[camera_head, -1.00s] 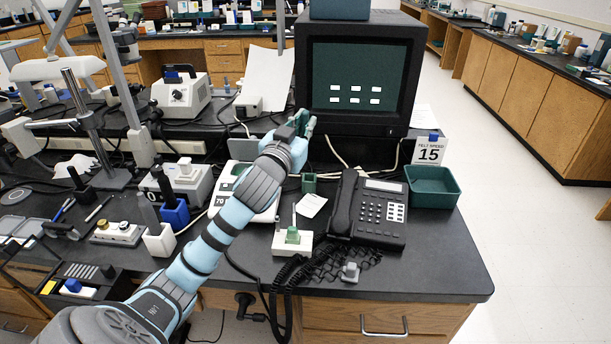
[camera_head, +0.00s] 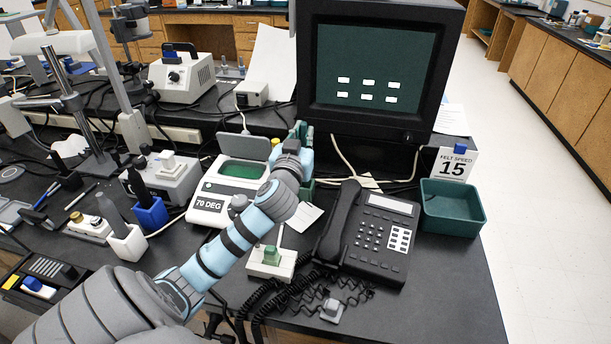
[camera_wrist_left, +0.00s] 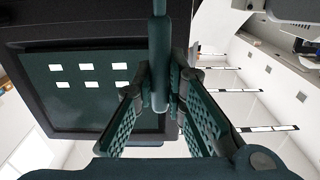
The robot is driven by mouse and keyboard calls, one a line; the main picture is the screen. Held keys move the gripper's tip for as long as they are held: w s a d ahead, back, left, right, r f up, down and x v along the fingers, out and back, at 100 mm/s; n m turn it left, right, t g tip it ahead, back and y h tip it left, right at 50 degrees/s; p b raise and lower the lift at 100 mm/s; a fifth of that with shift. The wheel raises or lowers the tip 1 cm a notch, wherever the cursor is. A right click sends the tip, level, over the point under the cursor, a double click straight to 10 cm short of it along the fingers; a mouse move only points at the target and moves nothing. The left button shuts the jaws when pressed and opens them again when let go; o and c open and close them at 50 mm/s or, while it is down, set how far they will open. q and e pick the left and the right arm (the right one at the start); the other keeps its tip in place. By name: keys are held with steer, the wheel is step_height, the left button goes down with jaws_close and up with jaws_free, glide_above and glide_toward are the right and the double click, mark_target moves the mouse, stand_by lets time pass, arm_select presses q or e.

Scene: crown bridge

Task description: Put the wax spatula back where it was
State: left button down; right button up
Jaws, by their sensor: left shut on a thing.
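My left gripper (camera_head: 300,142) reaches in from the left, in front of the lower left part of the dark monitor (camera_head: 368,80). In the left wrist view its two fingers (camera_wrist_left: 163,100) are closed around a slim dark teal rod, which I take to be the wax spatula (camera_wrist_left: 159,45). The rod's thicker end sits between the fingers and its thin part runs out at the top edge. In the head view the spatula cannot be made out behind the gripper. My right gripper is not in view.
The 70 DEG device (camera_head: 211,204) is left of the gripper. A white base with a green block (camera_head: 271,258) stands in front. A phone (camera_head: 372,235) and a green tray (camera_head: 452,208) are to the right. The front right bench corner is clear.

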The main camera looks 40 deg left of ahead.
arm_select(q)
steer(key=f, duration=0.2)
steer(key=f+b, duration=0.1)
steer(key=f, duration=0.1)
steer(key=w+f, duration=0.1)
steer(key=f, duration=0.1)
steer(key=shift+f, duration=0.1)
step_height(320, 180, down, 3)
steer(key=shift+s+d+f+b, duration=0.1)
steer(key=shift+f+b, duration=0.05)
steer(key=shift+b, duration=0.75)
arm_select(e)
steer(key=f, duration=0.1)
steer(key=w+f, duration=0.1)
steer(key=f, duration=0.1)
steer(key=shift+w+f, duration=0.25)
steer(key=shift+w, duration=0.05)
arm_select(q)
steer(key=shift+f, duration=0.1)
steer(key=c, duration=1.7)
jaws_free()
steer(key=shift+o, duration=0.3)
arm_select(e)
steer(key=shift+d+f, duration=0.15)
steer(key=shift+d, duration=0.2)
